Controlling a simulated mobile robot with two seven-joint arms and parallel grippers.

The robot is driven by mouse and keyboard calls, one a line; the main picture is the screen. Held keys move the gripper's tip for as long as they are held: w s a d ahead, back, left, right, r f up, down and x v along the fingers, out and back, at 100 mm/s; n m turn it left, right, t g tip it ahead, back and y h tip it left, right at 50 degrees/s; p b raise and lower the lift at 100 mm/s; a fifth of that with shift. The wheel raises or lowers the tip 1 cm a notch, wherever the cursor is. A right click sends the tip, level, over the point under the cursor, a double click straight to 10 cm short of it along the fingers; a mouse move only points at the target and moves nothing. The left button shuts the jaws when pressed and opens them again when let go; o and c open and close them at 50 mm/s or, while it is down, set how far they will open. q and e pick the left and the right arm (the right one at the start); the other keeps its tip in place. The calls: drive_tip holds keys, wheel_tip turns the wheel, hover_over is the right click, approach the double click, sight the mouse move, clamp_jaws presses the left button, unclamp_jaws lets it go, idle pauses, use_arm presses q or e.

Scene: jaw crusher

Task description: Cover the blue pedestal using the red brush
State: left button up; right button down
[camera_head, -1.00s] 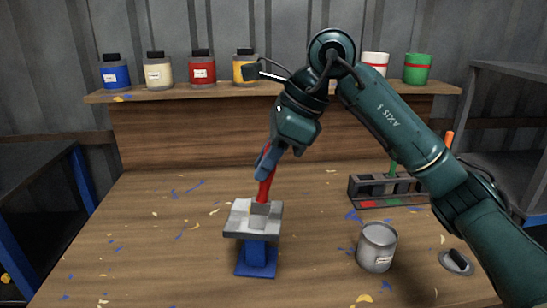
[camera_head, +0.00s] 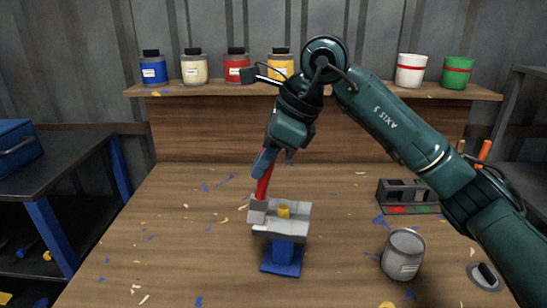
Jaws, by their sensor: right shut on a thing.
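The blue pedestal (camera_head: 283,257) stands on the table, with a grey block-like top (camera_head: 290,225) and a small yellow piece (camera_head: 284,211) on it. My right gripper (camera_head: 265,162) is shut on the red brush (camera_head: 263,185) and holds it nearly upright, slightly tilted. The brush's pale lower end is at the left side of the grey top; I cannot tell whether it touches. The pedestal's lower part looks blue and its top grey. My left gripper is not in view.
A grey can (camera_head: 403,254) stands right of the pedestal. Behind it is a brush rack (camera_head: 409,195), partly behind my right arm. Paint jars (camera_head: 153,69) line the back shelf (camera_head: 210,90). A dark bench (camera_head: 75,160) is at left. The table's left front is clear apart from flecks.

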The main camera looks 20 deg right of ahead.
drive_tip(key=shift+r+p, duration=1.9)
drive_tip(key=shift+r, duration=0.65)
drive_tip(key=shift+f, duration=0.1)
